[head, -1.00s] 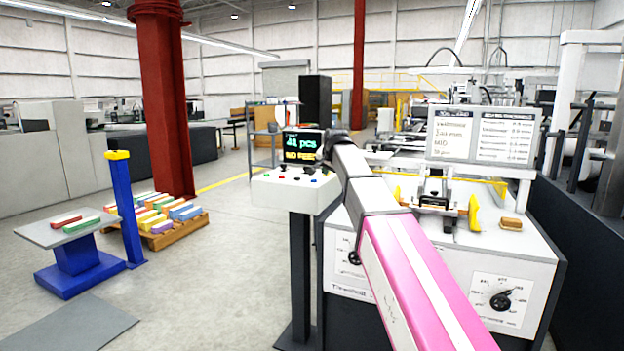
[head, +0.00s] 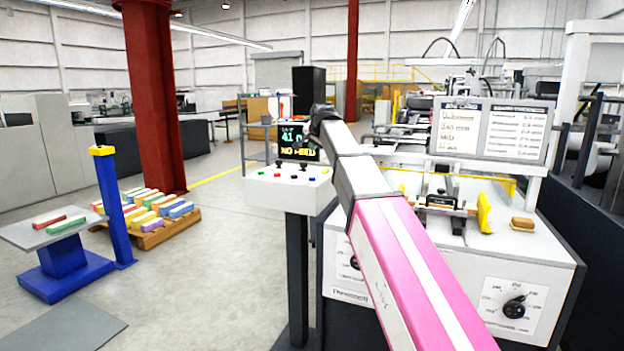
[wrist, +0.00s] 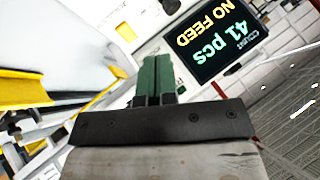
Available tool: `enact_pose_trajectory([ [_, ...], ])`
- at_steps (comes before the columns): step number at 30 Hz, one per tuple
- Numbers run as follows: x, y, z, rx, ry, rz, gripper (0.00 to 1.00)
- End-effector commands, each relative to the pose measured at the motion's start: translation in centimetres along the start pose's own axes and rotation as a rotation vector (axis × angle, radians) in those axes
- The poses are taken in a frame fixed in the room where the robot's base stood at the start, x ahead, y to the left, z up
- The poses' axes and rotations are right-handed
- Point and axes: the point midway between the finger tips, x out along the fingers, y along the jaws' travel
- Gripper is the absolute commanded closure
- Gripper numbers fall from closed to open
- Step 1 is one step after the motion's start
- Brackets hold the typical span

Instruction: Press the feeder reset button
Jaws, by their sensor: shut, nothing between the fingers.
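The white control box (head: 290,198) stands on a dark post, with several small coloured buttons and two black knobs on its top. Labels are too small to read, so I cannot tell which button is the feeder reset. Behind the buttons, the display (head: 298,142) reads 41 and NO FEED, partly covered by my arm. The display also shows upside down in the wrist view (wrist: 216,38). My gripper (wrist: 156,72) has dark green fingers together and empty, in front of a white surface beside the display. In the head view my arm's dark end is high beside the display.
The white machine (head: 440,285) with dials stands right of the control box, with a sign board (head: 490,130) above it. A blue post (head: 114,205) and a pallet of coloured boxes (head: 150,240) stand left. Floor between them and the box is clear.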

Motion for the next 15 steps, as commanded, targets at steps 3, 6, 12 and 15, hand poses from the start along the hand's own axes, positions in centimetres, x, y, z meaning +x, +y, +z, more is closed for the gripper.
enact_pose_trajectory([
  [3, 0.7, 0.6, 0.6, 0.0, -0.001, 0.001, 1.0],
  [6, 1.6, 1.2, 1.2, 0.0, -0.001, 0.001, 1.0],
  [12, 3.4, 2.6, 2.5, 0.0, -0.002, 0.002, 1.0],
  [15, 4.1, 3.1, 3.1, 0.0, -0.001, 0.001, 1.0],
])
